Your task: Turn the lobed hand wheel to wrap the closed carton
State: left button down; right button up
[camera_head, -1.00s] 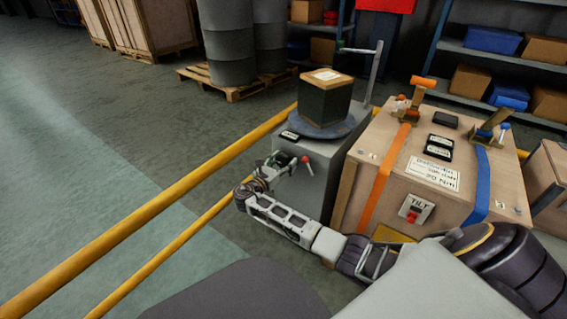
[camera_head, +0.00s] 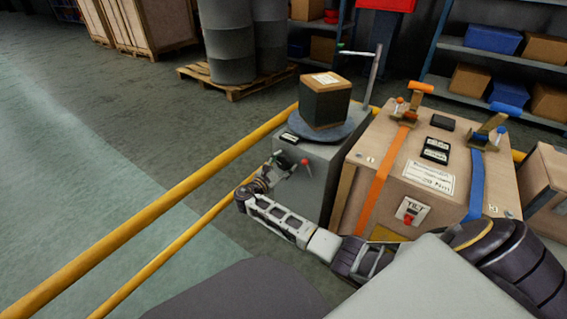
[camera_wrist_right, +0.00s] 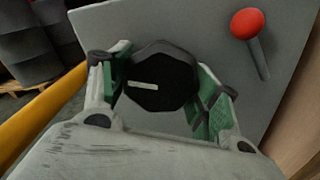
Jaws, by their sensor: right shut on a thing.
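The lobed hand wheel (camera_wrist_right: 160,78) is a black knob with a pale mark, on the side of a grey cabinet (camera_head: 325,165). In the right wrist view it sits between the green pads of my right gripper (camera_wrist_right: 163,85), which is shut on it. In the head view my right gripper (camera_head: 286,163) reaches the cabinet's side and mostly hides the wheel. The closed carton (camera_head: 325,102), dark-sided with a brown top and white label, stands upright on the round turntable (camera_head: 345,130) on top of the cabinet. My left gripper is not in view.
A red-knobbed lever (camera_wrist_right: 248,23) is right of the wheel. A post (camera_head: 375,75) with a side arm stands behind the carton. Yellow rails (camera_head: 190,177) run left of the cabinet. A strapped wooden crate (camera_head: 405,190) stands close on the right. Open floor lies left.

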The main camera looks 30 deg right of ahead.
jog(key=m, duration=0.3)
jog(key=shift+w+m, duration=0.1)
jog(key=shift+m, duration=0.3)
jog(key=shift+a+m, duration=0.1)
jog(key=shift+m, duration=1.9)
jog(key=shift+r, duration=0.1)
jog(key=o, duration=1)
jog(key=shift+v, duration=6)
jog(key=shift+o, duration=0.2)
